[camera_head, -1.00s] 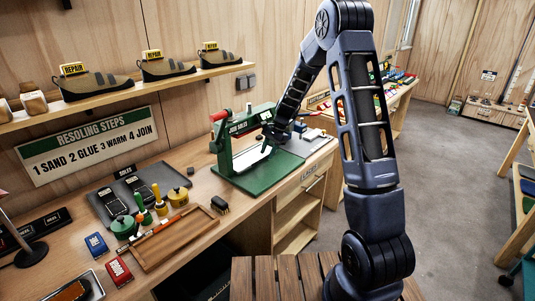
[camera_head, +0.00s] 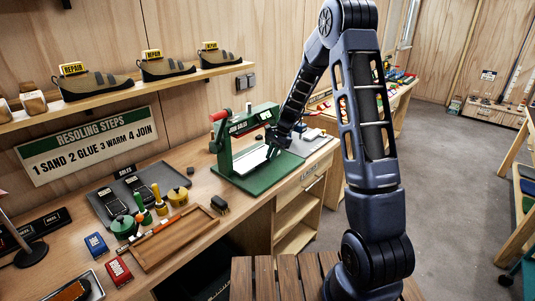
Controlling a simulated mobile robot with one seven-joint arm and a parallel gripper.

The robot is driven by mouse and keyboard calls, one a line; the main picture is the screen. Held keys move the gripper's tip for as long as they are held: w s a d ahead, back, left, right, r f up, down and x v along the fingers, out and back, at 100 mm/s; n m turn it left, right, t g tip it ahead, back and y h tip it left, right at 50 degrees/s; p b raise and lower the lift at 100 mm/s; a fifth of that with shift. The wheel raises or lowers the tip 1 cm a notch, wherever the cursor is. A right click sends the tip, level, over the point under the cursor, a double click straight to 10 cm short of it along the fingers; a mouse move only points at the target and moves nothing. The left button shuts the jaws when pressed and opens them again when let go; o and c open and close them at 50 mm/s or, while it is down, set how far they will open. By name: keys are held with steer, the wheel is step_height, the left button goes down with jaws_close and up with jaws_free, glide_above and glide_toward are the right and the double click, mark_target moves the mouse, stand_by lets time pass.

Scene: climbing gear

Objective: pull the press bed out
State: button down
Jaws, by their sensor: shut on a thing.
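The green press (camera_head: 224,156) stands on the workbench, with a red-tipped handle at its upper left and a dark label on its top beam. Its light-coloured bed (camera_head: 250,160) shows below the beam, over the green base. My gripper (camera_head: 273,153) reaches down at the right front of the press, at the bed's right end. It is shut on the press bed, though the fingers are small and dark and the contact is partly hidden by the gripper itself.
A shelf with several shoes (camera_head: 166,68) hangs above. Bench drawers are below the front edge.

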steer(key=s+d, duration=0.8)
steer(key=d, duration=0.1)
steer(key=shift+s, duration=0.4)
steer(key=shift+a, duration=0.1)
steer(key=c, duration=1.5)
jaws_free()
steer(key=v, duration=1)
steer(key=shift+d+r, duration=0.2)
steer(key=shift+r, duration=0.15)
steer(key=shift+r, duration=0.1)
